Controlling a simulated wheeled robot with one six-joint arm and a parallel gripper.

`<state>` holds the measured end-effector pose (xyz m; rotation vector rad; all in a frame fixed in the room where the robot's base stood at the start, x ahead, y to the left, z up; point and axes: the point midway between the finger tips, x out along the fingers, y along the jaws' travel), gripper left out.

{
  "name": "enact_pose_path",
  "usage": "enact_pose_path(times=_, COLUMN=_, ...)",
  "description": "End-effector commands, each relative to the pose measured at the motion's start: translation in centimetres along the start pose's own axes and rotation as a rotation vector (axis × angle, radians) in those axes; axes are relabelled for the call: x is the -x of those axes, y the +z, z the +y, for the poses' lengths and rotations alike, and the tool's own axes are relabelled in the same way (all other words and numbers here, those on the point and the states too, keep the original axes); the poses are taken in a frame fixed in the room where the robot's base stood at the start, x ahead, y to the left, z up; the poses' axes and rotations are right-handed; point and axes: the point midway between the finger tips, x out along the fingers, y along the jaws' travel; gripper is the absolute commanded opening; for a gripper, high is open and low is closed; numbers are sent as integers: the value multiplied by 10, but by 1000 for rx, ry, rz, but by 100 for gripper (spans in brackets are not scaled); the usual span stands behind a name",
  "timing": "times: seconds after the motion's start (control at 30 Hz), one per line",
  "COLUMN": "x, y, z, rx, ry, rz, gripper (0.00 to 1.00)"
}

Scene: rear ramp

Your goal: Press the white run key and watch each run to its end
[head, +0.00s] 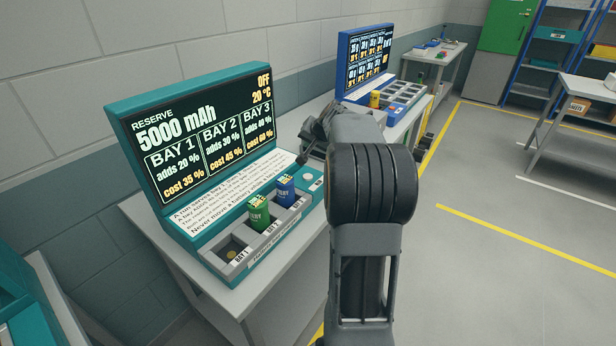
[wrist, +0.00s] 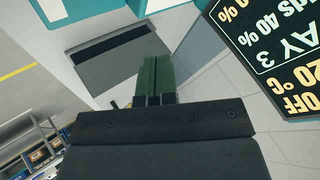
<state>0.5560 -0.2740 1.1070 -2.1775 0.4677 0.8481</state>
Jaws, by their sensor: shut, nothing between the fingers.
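The teal battery station (head: 190,235) stands on a grey table in the head view. Its screen (head: 205,130) reads reserve 5000 mAh, OFF, 20 °C, with adds and cost figures for three bays. The white run key (head: 308,178) is a pale round spot at the right end of the bay row, partly shown beside my arm. A green battery (head: 258,216) stands in bay 2 and a blue battery (head: 286,191) in bay 3. Bay 1 (head: 233,252) is empty. My gripper (wrist: 157,62) is shut and empty, beside the station's right end. The key is not clear in the wrist view.
A blue station (head: 365,65) with a tray and a yellow can (head: 375,99) stands behind. A white table (head: 590,92) and blue shelves are at the right. A green cabinet (head: 505,25) is at the back. The floor at the right is open, with yellow lines.

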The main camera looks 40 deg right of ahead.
Motion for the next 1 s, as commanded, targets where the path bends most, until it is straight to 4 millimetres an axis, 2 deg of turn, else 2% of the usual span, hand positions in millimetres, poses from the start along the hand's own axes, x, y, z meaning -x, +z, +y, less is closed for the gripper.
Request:
enact_pose_path(times=0.53, x=-5, y=4, z=3, rx=1, ry=0, rz=-1, gripper=0)
enact_pose_path(times=1.0, x=-40, y=30, z=28, rx=1, ry=0, rz=-2, gripper=0)
